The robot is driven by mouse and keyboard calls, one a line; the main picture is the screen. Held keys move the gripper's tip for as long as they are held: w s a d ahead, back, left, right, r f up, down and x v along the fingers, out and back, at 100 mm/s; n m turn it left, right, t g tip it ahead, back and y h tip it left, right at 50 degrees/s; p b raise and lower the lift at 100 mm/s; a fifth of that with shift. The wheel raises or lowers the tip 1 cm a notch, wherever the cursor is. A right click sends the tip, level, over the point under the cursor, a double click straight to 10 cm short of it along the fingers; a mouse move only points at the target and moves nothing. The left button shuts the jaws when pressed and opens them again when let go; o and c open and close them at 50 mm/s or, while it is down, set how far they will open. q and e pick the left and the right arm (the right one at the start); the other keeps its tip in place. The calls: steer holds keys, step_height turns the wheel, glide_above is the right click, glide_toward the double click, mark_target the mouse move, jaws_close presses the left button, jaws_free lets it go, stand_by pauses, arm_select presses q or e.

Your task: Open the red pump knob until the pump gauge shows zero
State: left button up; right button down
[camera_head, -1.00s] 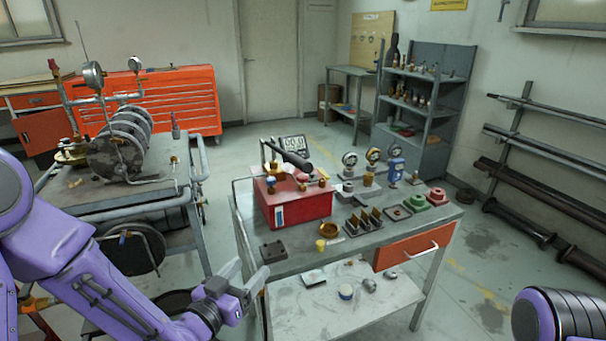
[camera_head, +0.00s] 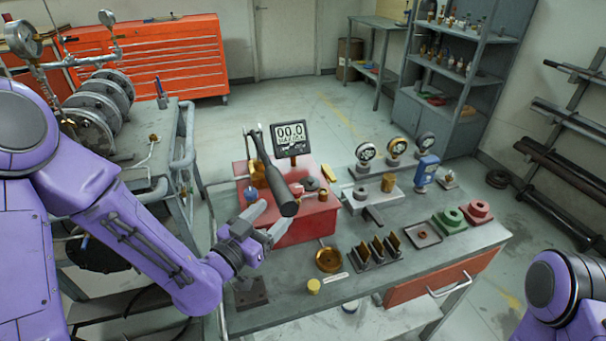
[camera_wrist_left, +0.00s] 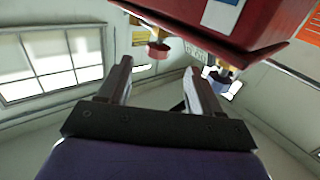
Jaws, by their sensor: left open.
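The red pump (camera_head: 308,222) sits on the grey workbench, with a black lever handle (camera_head: 275,180) slanting over it. The pump gauge (camera_head: 290,137) behind it is a black display that reads "00.0". The red knob (camera_wrist_left: 158,50) shows in the left wrist view below the pump body, just beyond my fingertips and roughly between them. I cannot pick it out clearly in the head view. My left gripper (camera_head: 268,220) is open and empty at the pump's front left. My right gripper is out of view.
A brass dish (camera_head: 329,260), a dark block (camera_head: 251,292) and slotted holder (camera_head: 376,253) stand on the bench in front of the pump. Round dial gauges (camera_head: 366,153) stand to its right. A cart with a ribbed cylinder (camera_head: 95,105) is at left.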

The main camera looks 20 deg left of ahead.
mark_target(295, 188)
arm_select(q)
steer(key=w, duration=0.1)
steer(key=w+d+r+p, duration=0.1)
steer(key=w, duration=0.1)
steer(key=shift+w+d, duration=0.1)
steer(key=shift+d, duration=0.1)
steer(key=x, duration=0.2)
steer(key=p+x, duration=0.1)
steer(key=x, duration=0.2)
steer(key=shift+w+a+f, duration=0.15)
steer(key=shift+a+f, duration=0.05)
steer(key=shift+f, duration=0.05)
steer(key=shift+w+d, duration=0.2)
steer(key=shift+w, duration=0.15)
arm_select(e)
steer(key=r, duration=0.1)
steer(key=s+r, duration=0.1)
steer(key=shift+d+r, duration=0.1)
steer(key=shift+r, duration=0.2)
arm_select(q)
steer(key=c, duration=1)
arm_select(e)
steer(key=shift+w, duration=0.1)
